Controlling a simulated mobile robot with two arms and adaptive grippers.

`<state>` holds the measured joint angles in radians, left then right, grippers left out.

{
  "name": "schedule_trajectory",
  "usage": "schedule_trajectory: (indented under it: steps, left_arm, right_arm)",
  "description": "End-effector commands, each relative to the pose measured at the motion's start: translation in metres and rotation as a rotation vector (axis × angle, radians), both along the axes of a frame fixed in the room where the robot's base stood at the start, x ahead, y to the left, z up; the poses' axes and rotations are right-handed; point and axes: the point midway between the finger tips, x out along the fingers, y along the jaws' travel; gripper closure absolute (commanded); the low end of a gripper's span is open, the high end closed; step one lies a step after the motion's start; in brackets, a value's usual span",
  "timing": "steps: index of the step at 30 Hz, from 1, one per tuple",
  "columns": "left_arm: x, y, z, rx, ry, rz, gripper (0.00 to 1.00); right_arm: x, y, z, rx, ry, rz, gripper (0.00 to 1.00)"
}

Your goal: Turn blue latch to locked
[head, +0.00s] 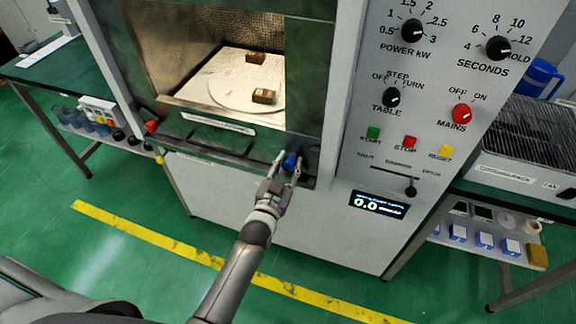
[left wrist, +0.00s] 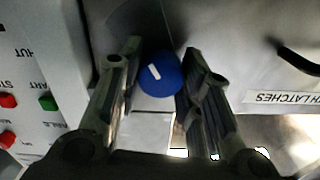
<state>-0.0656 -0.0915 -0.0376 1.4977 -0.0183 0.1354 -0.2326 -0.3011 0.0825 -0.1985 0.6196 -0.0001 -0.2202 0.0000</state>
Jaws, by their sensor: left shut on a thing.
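The blue latch (head: 290,161) is a round blue knob at the lower right of the microwave door frame (head: 215,140). In the left wrist view the blue latch (left wrist: 160,74) shows a short white mark on its face, slanted in the picture. My left gripper (head: 286,165) is at the latch, with one finger on each side of it, shut on it. In the left wrist view my left gripper (left wrist: 158,85) has its two fingers flanking the knob; its back side is hidden. My right gripper is not in view.
A red knob (head: 151,126) sits at the door's lower left. The control panel with dials (head: 411,31), buttons (head: 409,142) and a small lever (head: 411,188) is right of the latch. Two brown blocks (head: 264,96) lie inside the chamber. Open green floor lies in front.

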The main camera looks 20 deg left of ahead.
Motion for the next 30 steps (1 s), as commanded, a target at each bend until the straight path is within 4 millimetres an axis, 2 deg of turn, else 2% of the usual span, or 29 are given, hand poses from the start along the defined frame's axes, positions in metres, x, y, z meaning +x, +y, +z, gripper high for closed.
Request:
schedule_trajectory:
  steps: [8, 14, 30]
  left_arm:
    - [-0.0002, -0.0001, 0.0001, -0.019, 0.001, 0.0, 0.91]
    - [-0.0001, -0.0001, 0.0003, -0.101, 0.005, -0.001, 0.91]
    - [0.0, 0.0011, -0.0001, -0.575, 0.02, -0.001, 0.91]
  right_arm:
    - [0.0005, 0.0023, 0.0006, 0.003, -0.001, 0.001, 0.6]
    - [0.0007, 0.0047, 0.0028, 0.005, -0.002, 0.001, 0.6]
    - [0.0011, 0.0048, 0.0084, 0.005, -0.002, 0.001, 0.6]
